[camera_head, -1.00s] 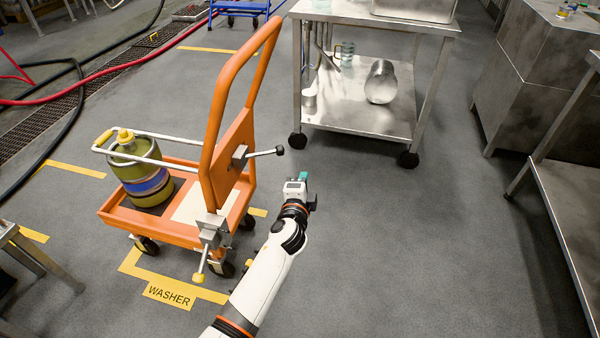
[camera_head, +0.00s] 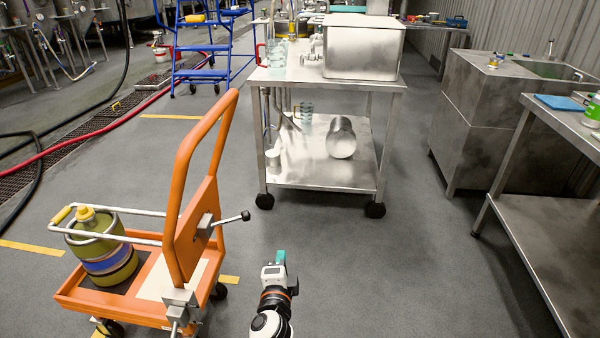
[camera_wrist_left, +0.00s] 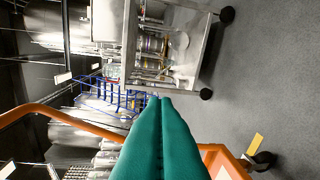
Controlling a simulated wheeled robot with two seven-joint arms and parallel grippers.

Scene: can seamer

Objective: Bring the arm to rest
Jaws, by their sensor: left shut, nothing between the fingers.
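My left gripper (camera_head: 280,258) is low in the middle of the head view, with teal fingertips pointing away from me. In the left wrist view its two teal fingers (camera_wrist_left: 160,100) lie together, shut with nothing between them. It is over bare floor, just right of the orange cart (camera_head: 190,262) and apart from it in the head view. My right gripper is in neither view.
The orange cart carries a green and blue container (camera_head: 104,262). A steel trolley (camera_head: 325,183) on casters stands ahead. A steel table (camera_head: 550,220) and steel sink cabinet (camera_head: 480,135) are at the right. Blue steps (camera_head: 203,75) stand behind. The floor between is clear.

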